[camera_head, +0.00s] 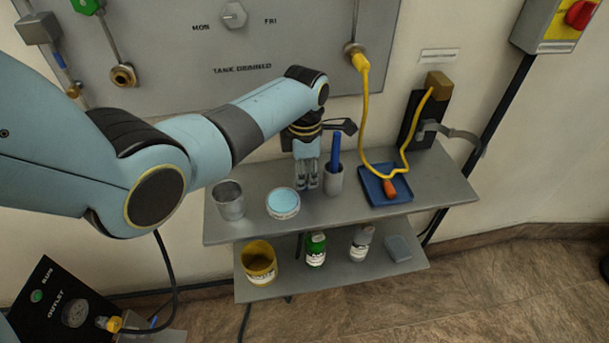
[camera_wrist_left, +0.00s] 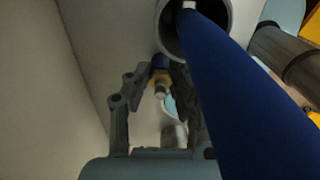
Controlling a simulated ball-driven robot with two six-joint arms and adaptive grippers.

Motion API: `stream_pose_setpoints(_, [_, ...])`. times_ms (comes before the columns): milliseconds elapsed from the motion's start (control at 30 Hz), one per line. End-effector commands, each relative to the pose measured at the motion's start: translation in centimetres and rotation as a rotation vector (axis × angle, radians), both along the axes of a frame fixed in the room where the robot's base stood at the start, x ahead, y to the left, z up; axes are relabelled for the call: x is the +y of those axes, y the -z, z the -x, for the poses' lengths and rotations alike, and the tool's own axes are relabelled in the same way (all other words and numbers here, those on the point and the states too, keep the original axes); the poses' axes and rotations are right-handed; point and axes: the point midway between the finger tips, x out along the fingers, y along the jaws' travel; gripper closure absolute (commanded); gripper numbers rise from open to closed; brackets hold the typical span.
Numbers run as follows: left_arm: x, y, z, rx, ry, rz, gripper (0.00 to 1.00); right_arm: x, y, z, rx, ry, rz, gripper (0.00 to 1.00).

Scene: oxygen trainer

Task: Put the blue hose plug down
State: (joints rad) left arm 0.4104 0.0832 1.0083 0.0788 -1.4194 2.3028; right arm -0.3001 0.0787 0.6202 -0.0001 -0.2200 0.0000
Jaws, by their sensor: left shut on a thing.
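My left gripper (camera_head: 307,184) points down at the back of the upper grey shelf (camera_head: 400,202), between a white tub with a light blue top (camera_head: 283,203) and a grey cup (camera_head: 333,183). In the left wrist view its fingers (camera_wrist_left: 162,84) are shut on a small blue piece with a brass band and a silver tip, which looks like the blue hose plug (camera_wrist_left: 160,66). In the head view the plug is hidden by the fingers. I cannot tell whether it touches the shelf. My right gripper is not in view.
A blue rod (camera_head: 336,149) stands in the grey cup close beside the gripper; it fills much of the wrist view (camera_wrist_left: 235,90). A metal cup (camera_head: 229,201) stands left. A blue tray (camera_head: 373,196) holds an orange-ended piece (camera_head: 390,188) near a yellow hose (camera_head: 365,115).

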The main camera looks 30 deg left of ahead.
Motion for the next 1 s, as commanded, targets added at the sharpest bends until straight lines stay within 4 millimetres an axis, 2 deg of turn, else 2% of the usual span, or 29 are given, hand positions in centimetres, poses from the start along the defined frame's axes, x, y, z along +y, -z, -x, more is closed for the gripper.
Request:
stream_pose_setpoints(67, [0.0,0.3,0.0,0.0,0.0,0.0,1.0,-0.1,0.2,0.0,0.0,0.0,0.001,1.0])
stream_pose_setpoints(100, [0.0,0.3,0.0,0.0,0.0,0.0,0.78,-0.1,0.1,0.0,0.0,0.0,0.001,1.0])
stream_pose_setpoints(267, [0.0,0.3,0.0,0.0,0.0,0.0,0.57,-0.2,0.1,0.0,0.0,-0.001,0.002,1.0])
stream_pose_setpoints(733, [0.0,0.2,0.1,0.002,0.0,-0.001,0.57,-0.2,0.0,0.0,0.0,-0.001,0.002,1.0])
stream_pose_setpoints(867, [0.0,-1.2,0.0,-0.001,0.0,-0.001,0.57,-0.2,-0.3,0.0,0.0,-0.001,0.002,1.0])
stream_pose_setpoints(1000, [0.0,-3.9,-0.1,-0.004,0.0,-0.001,0.57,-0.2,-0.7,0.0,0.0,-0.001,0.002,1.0])
